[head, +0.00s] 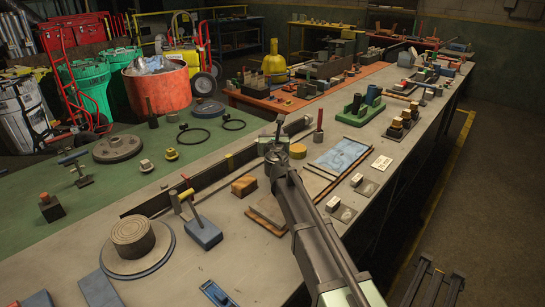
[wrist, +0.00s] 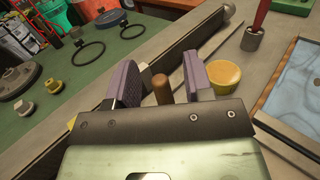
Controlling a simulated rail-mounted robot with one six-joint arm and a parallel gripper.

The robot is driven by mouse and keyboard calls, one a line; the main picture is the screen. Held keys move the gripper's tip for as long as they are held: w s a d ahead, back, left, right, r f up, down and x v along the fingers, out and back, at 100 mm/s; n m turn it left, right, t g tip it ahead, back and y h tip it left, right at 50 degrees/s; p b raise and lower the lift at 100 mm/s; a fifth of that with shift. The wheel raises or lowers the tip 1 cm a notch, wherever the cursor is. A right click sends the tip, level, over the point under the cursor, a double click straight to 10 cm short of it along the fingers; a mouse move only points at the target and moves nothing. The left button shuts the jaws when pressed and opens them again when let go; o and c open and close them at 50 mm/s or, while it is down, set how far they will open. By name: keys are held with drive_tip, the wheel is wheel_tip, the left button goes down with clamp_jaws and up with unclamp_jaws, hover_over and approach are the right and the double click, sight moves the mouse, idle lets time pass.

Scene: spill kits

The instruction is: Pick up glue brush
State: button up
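My gripper (head: 276,142) is over the grey bench, beside the long dark divider. In the wrist view its two purple-padded fingers (wrist: 157,78) are apart. A brown, wooden-looking upright handle (wrist: 162,90) stands between them, with a gap visible on each side. It may be the glue brush's handle; its lower end is hidden behind the gripper body, so I cannot tell for sure. A round yellow-topped pot or disc (wrist: 223,75) is just right of the right finger. In the head view my gripper and arm hide this spot.
A red stick in a grey holder (head: 319,137) stands beyond the gripper; it also shows in the wrist view (wrist: 254,36). A blue-topped panel (head: 342,156) lies to the right. The dark divider (head: 190,185) runs along the left. A wooden block (head: 244,186) sits nearer.

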clamp_jaws()
